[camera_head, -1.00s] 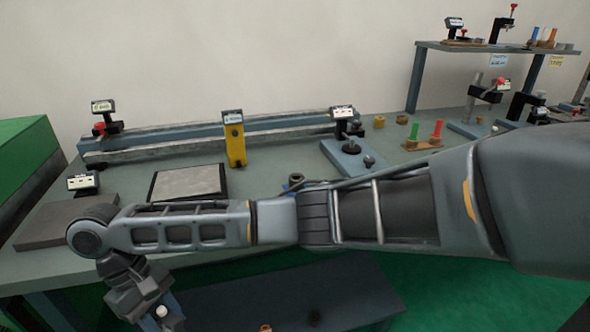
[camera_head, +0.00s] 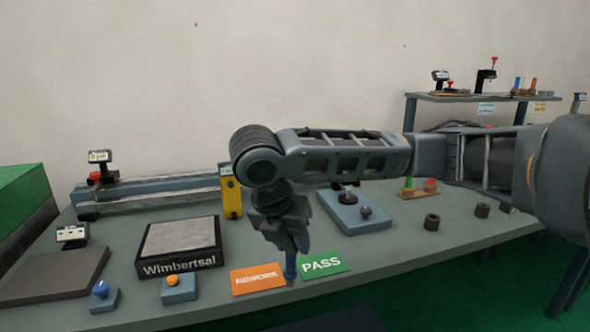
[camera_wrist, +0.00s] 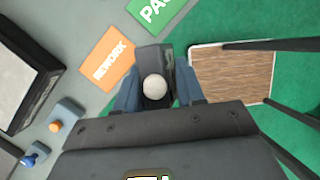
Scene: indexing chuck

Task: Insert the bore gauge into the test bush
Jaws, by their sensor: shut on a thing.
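My gripper (camera_head: 290,262) is over the front edge of the table, close to the orange and green cards. In the wrist view its blue fingers (camera_wrist: 157,80) are shut on a dark body with a pale round end (camera_wrist: 154,88). This could be the bore gauge, but its lower part is hidden. Several dark hollow bushes stand on the table to the right in the head view, one at the front (camera_head: 432,222) and another behind it (camera_head: 483,210). I cannot tell which is the test bush. They are well apart from my gripper.
An orange REWORK card (camera_head: 258,279) and a green PASS card (camera_head: 323,264) lie at the table front. A Wimbertsal plate (camera_head: 180,238) and knobbed blocks (camera_head: 178,289) stand left. A blue-based stand (camera_head: 352,212) is behind. A wood-topped stool (camera_wrist: 230,72) is below the edge.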

